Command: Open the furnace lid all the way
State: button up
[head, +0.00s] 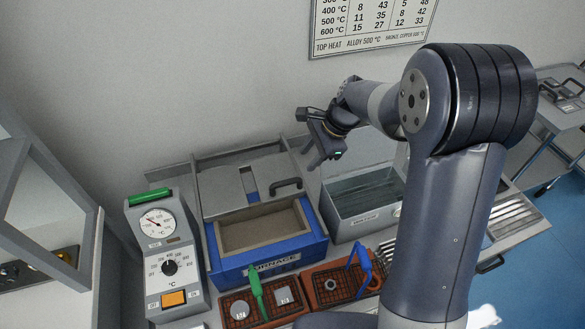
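The furnace (268,262) is a blue box labelled FURNACE, and its tan chamber shows through a wide opening at the top. The grey lid (222,188) lies behind the opening, toward the wall, between side rails. It has a dark handle (287,186) on its right part. My gripper (324,160) is in the air to the right of the handle and above it, apart from the lid. Its fingers point down with a gap between them and nothing visible in it. My arm comes in from the right. How far the lid can still travel cannot be told.
A temperature controller (168,262) with a dial stands left of the furnace. A grey open tank (362,196) stands right. In front are brown trays (330,284) with green (258,296) and blue (360,268) tongs. A cabinet is at the far left.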

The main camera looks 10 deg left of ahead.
aim_at(291, 180)
jog(key=p+x, duration=0.1)
jog(key=x, duration=0.9)
jog(key=shift+a+f, duration=0.1)
jog(key=shift+f, duration=0.05)
grip_shut()
